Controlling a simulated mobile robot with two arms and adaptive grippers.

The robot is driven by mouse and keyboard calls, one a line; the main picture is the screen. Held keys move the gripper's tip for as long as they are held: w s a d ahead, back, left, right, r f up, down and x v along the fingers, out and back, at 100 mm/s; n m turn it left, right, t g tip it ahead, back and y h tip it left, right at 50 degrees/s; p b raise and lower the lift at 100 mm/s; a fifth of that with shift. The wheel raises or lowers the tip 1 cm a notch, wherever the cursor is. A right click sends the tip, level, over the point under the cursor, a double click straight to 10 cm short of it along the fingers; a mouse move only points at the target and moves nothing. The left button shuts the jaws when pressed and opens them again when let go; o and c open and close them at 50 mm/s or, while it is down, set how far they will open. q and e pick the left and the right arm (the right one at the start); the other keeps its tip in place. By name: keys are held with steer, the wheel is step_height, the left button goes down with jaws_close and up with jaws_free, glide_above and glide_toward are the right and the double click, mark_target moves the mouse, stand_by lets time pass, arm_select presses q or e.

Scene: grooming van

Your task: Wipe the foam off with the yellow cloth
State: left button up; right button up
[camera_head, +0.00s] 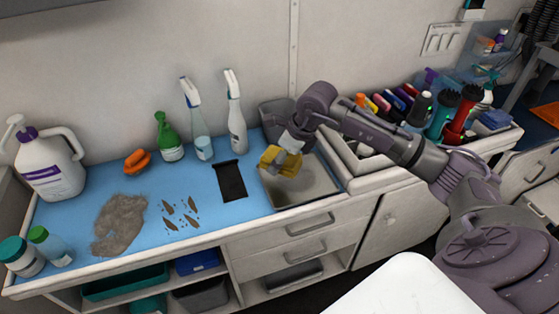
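My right gripper (282,157), on the arm from the right, is shut on the yellow cloth (268,157). The cloth is bunched around the fingers and held over the left part of a shallow metal tray (318,187); I cannot tell whether it touches the tray. No white foam is clearly visible. A grey-brown matted patch (120,223) lies on the blue mat (75,225) at the left. Several brown flecks (180,212) lie to its right. My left gripper is out of view.
Spray bottles (236,112), a green bottle (168,138), an orange brush (137,162) and a white jug (48,165) stand along the wall. A black strip (230,181) lies left of the tray. Jars (20,256) stand at the front left. Clippers and bottles crowd the right.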

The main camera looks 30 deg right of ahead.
steer(key=shift+r, duration=0.1)
steer(key=shift+d+r+p, duration=0.1)
steer(key=shift+r+p, duration=0.75)
steer(key=shift+r, duration=0.6)
